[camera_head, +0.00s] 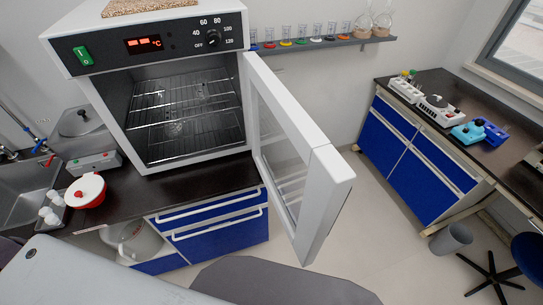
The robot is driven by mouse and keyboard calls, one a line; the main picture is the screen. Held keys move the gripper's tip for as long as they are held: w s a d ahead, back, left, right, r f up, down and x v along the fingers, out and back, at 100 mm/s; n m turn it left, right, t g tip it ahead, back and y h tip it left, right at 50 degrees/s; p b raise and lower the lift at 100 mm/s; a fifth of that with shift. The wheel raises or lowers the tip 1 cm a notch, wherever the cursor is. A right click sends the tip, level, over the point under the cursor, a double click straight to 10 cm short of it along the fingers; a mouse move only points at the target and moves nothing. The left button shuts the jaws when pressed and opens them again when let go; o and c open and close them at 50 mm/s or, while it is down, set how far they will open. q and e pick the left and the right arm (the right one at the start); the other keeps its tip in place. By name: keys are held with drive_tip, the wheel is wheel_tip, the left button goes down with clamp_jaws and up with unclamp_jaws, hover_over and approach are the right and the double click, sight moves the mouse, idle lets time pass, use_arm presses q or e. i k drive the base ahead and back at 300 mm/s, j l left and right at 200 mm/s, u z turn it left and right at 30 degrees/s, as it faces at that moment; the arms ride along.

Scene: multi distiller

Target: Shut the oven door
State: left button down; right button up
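The white oven (148,168) stands on a dark counter at the upper left, with a control panel of a green switch, a red display and a black dial. Its door (331,165) is hinged on the oven's right side and stands wide open, swung out toward me. The door has a white frame and a glass window. Inside the oven are wire racks (186,112) with some glassware that is hard to make out. Neither of my grippers shows in this view.
A red and white round container (86,190) and small white bottles (50,207) sit left of the oven. Blue drawers (217,232) are below. A glassware shelf (330,43) hangs behind the door. The floor between the door and the right bench (430,160) is clear.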

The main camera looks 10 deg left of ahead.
sight(308, 183)
drive_tip(key=i+l+u, duration=0.1)
drive_tip(key=l+u, duration=0.2)
drive_tip(key=u, duration=0.15)
drive_tip(key=l+u, duration=1.15)
drive_tip(key=l, duration=0.15)
drive_tip(key=k, duration=0.05)
